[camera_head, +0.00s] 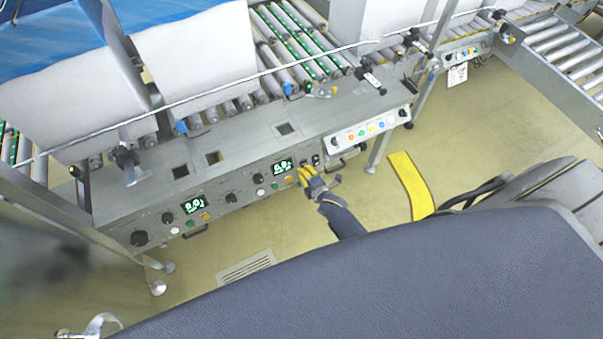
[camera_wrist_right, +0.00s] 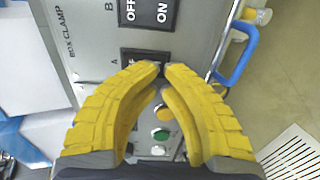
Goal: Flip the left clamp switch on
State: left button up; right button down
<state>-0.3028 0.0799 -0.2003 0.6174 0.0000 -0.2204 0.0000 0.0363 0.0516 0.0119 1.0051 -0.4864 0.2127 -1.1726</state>
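The box clamp panel (camera_wrist_right: 88,42) carries two black rocker switches marked A and B. Switch A (camera_wrist_right: 131,55) is mostly hidden behind my fingertips in the right wrist view, so its position cannot be told. Switch B (camera_wrist_right: 146,12) shows its OFF and ON halves beside it. In the head view the two switches (camera_head: 315,160) are small, near the right part of the console front. My right gripper (camera_wrist_right: 161,69) has its yellow fingertips together, empty, right at switch A; contact cannot be told. It also shows in the head view (camera_head: 302,174). My left gripper is not in view.
A blue handle (camera_wrist_right: 237,60) stands out right of the switches. A green button (camera_wrist_right: 160,134) and a yellow button (camera_wrist_right: 164,114) lie below the fingertips. The grey console (camera_head: 240,155) has displays and knobs; a white button box (camera_head: 370,128) is to the right.

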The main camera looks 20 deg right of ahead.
jog(key=shift+w+a+r, duration=0.1)
jog(key=shift+r, duration=0.75)
jog(key=shift+s+r, duration=0.15)
jog(key=shift+s, duration=0.35)
jog(key=r+v, duration=0.1)
jog(key=v, duration=1.2)
jog(key=shift+w, duration=0.25)
jog(key=shift+r, duration=0.1)
jog(key=shift+s+f+g, duration=0.4)
jog(key=shift+g, duration=0.1)
jog(key=x, duration=1.4)
